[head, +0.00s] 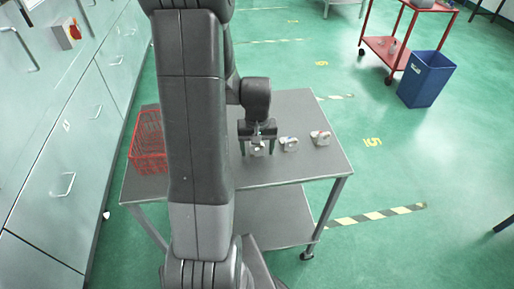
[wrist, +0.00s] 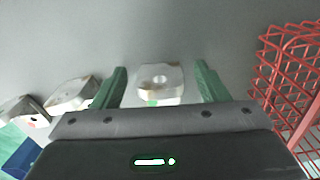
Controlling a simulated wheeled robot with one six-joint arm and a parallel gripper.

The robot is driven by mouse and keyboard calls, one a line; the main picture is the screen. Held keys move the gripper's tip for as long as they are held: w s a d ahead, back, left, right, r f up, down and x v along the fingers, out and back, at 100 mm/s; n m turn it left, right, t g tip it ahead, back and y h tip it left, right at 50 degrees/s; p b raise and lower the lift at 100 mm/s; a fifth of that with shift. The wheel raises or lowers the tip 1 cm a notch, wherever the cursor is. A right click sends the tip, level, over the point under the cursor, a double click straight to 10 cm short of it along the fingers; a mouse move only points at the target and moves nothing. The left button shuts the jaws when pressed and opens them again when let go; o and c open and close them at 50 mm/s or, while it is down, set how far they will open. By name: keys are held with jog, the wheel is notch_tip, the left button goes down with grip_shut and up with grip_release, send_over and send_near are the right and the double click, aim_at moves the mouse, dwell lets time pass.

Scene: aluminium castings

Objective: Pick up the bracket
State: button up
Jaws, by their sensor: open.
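A grey metal bracket (head: 257,151) lies on the grey cart top, directly below my gripper (head: 258,143). In the wrist view, the bracket (wrist: 160,79) is a pale block with a hole in its face and a green spot low on its near side. My gripper (wrist: 161,72) is open, with one green finger to each side of the bracket and a gap on both sides. The near part of the bracket is hidden by the gripper body. I cannot tell how far the fingertips are above the cart top.
Two similar castings, one nearer (head: 289,144) and one farther (head: 320,138), lie to the right on the cart top (head: 300,105). A red wire basket (head: 148,150) stands at the left, partly behind my arm. A blue bin (head: 427,80) and red trolley (head: 385,47) stand beyond.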

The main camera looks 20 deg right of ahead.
jog(key=c, duration=1.1)
jog(key=shift+r, duration=0.2)
